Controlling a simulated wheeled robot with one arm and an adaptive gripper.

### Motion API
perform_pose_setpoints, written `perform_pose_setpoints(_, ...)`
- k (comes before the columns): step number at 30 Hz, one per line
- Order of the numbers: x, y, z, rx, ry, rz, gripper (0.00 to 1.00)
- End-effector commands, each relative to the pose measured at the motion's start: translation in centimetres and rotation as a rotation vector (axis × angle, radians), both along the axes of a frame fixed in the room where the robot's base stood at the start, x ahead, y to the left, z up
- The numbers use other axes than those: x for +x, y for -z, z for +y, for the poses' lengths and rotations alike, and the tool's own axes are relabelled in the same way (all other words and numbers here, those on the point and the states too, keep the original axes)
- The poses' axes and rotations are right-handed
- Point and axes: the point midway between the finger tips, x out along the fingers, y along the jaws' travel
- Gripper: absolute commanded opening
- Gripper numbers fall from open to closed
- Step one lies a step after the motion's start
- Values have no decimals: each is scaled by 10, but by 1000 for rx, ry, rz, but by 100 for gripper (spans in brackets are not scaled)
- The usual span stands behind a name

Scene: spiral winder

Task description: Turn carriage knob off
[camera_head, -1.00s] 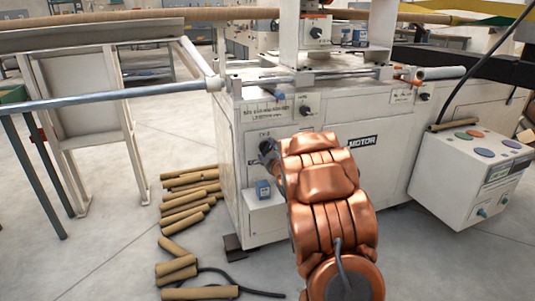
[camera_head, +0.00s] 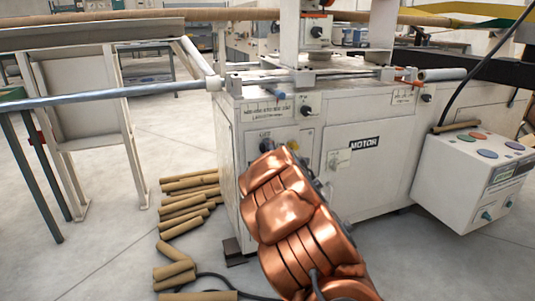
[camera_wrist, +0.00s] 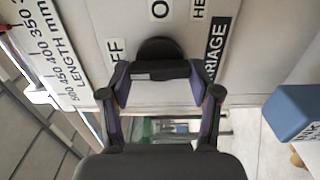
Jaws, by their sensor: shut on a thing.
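The carriage knob (camera_wrist: 160,48) is a dark round knob with a crossbar grip, on the light panel in the wrist view. The sideways labels "CARRIAGE" (camera_wrist: 216,48) and a partly covered "OFF" (camera_wrist: 117,50) stand on either side of it. The crossbar lies across the picture between my fingertips. My gripper (camera_wrist: 160,72) is shut on this crossbar, one finger at each end. In the head view my copper arm hides the gripper and most of the knob area on the white machine (camera_head: 385,135).
A blue box (camera_wrist: 295,112) is close on the right in the wrist view, and a length scale (camera_wrist: 55,75) is on the left. In the head view, cardboard tubes (camera_head: 188,200) lie on the floor left of the machine. A control box (camera_head: 470,170) stands at the right.

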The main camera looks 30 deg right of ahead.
Motion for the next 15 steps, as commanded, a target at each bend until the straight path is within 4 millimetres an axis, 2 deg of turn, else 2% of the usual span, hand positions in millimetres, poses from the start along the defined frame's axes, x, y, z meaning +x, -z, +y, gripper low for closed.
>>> perform_pose_setpoints(11,0,0,0,-5,0,1,28)
perform_pose_setpoints(12,0,0,0,-5,0,1,65)
perform_pose_setpoints(15,0,0,0,-5,-1,1,76)
